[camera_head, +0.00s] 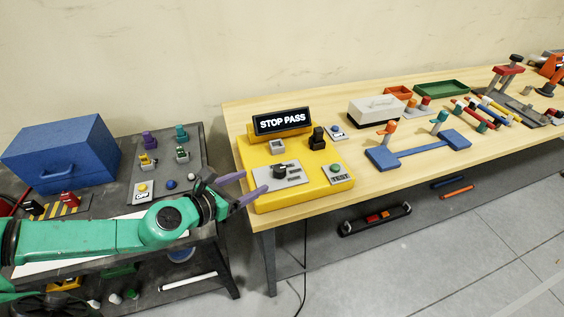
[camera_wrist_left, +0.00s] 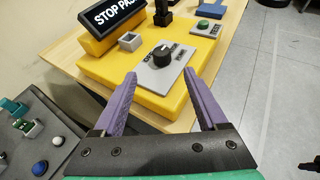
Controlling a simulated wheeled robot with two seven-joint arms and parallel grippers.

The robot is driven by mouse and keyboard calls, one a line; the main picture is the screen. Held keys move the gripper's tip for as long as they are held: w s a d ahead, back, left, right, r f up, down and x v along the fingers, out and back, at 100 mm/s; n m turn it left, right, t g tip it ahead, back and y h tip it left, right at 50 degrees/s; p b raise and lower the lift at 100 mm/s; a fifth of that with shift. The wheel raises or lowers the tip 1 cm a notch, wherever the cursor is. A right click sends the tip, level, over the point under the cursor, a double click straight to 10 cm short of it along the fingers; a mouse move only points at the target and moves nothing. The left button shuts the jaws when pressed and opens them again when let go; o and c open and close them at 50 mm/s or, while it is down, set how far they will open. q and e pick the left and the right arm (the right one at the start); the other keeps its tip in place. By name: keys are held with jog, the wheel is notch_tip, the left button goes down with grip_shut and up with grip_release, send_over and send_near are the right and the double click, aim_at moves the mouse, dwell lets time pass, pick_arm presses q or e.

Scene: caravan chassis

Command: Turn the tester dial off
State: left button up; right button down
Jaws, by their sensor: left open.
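The black tester dial (camera_head: 279,171) sits on a grey plate (camera_head: 293,178) at the front left of the box. In the left wrist view the dial (camera_wrist_left: 162,55) lies ahead, between and beyond the fingertips. My left gripper (camera_head: 241,186) is open and empty, at the left front edge of the box, apart from the dial. In the left wrist view its purple fingers (camera_wrist_left: 161,79) frame the plate's near edge. My right gripper is not in view.
The box also carries a black switch (camera_head: 318,137) and a green button (camera_head: 336,168). A blue fixture (camera_head: 415,151) and white case (camera_head: 376,109) stand to the right. A dark bench with a blue toolbox (camera_head: 62,153) is at left.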

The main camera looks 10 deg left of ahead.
aim_at(278, 170)
pick_arm(q)
jog(key=shift+w+d+f+p, duration=0.2)
jog(key=shift+w+d+p, duration=0.5)
jog(key=shift+w, duration=0.35)
jog(key=x, duration=0.6)
jog(key=p+x, duration=0.1)
jog(key=x, duration=0.2)
jog(key=shift+f, duration=0.3)
jog(key=shift+w+f, duration=0.15)
jog(key=shift+w, duration=0.1)
jog(key=shift+w+d+f, duration=0.1)
jog(key=shift+w+d, duration=0.05)
jog(key=shift+w, duration=0.05)
grip_shut()
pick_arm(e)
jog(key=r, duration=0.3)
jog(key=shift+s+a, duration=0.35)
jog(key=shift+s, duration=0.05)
